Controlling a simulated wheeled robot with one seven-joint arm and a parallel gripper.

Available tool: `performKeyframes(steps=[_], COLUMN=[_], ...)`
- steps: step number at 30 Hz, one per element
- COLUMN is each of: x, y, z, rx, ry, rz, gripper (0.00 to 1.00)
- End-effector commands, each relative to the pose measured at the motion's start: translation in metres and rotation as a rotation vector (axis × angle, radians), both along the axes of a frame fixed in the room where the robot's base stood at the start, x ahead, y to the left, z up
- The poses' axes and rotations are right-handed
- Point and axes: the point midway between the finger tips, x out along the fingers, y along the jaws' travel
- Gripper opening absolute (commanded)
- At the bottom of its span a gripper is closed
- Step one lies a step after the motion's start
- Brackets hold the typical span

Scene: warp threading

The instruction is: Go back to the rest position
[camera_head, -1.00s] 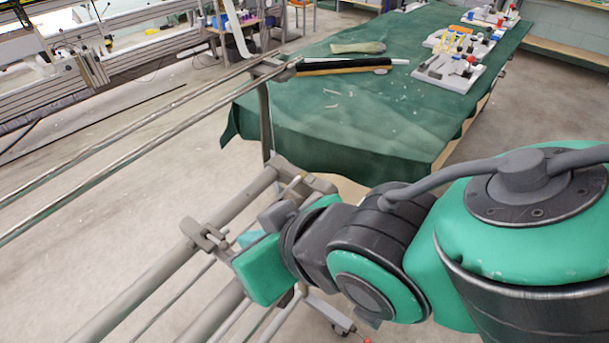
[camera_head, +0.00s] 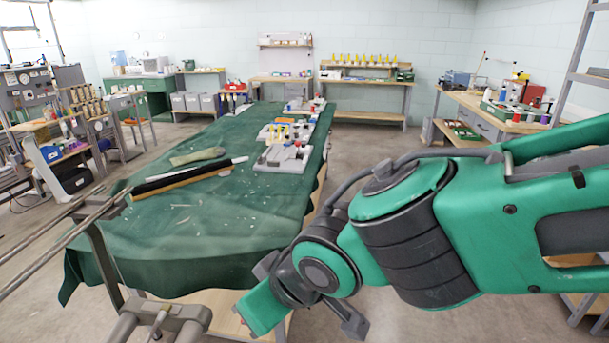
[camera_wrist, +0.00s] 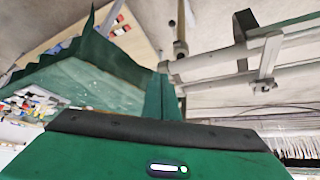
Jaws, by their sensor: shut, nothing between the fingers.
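My gripper (camera_wrist: 162,98) shows in the wrist view as green fingers closed together, with nothing between them. In the head view my arm reaches in from the right, and its green hand hangs low beside the near edge of the green-covered table (camera_head: 205,235). The fingertips cannot be made out there. The grey loom frame (camera_head: 165,316) stands just left of the hand, apart from it in the picture. In the wrist view grey frame bars (camera_wrist: 225,60) lie to the right of the fingers, and the green cloth is at the left.
On the table lie a dark roll (camera_head: 190,176), a folded pale green cloth (camera_head: 198,156) and several grey trays (camera_head: 283,157) with small parts. Metal rails (camera_head: 60,235) run at the left. A workbench (camera_head: 490,115) stands at the right. Floor is open beyond the table's right side.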

Motion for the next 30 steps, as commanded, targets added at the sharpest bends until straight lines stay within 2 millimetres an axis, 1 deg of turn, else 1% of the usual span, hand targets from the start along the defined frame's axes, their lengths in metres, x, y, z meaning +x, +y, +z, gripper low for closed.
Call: performKeyframes(steps=[1,2,3,5,6,8,9,11,12,13,14,15,17,18,20,21,23,24,25,27,30], x=[0.022,0.032,0.045,0.061,0.07,0.08,0.084,0.086,0.085,0.084,0.08,0.074,0.061,0.05,0.031,0.017,-0.004,-0.017,-0.027,-0.047,-0.066], y=[-0.028,-0.044,-0.067,-0.104,-0.128,-0.166,-0.193,-0.232,-0.258,-0.277,-0.297,-0.322,-0.358,-0.38,-0.41,-0.428,-0.449,-0.46,-0.467,-0.479,-0.487], z=[0.0,-0.001,-0.002,-0.004,-0.005,-0.006,-0.007,-0.009,-0.009,-0.01,-0.011,-0.012,-0.014,-0.014,-0.016,-0.017,-0.019,-0.019,-0.02,-0.021,-0.023], rx=[-0.021,-0.036,-0.054,-0.083,-0.1,-0.123,-0.137,-0.158,-0.168,-0.175,-0.181,-0.187,-0.193,-0.192,-0.186,-0.181,-0.166,-0.155,-0.147,-0.126,-0.104], ry=[0.007,0.014,0.024,0.044,0.059,0.084,0.105,0.14,0.165,0.185,0.207,0.238,0.291,0.325,0.381,0.42,0.474,0.509,0.534,0.582,0.632], rz=[-0.075,-0.115,-0.171,-0.256,-0.314,-0.403,-0.464,-0.556,-0.617,-0.664,-0.712,-0.779,-0.875,-0.937,-1.03,-1.09,-1.169,-1.216,-1.248,-1.311,-1.367], gripper=[0.0,0.0,0.0,0.0,0.0,0.0,0.0,0.0,0.0,0.0,0.0,0.0,0.0,0.0,0.0,0.0,0.0,0.0,0.0,0.0,0.0])
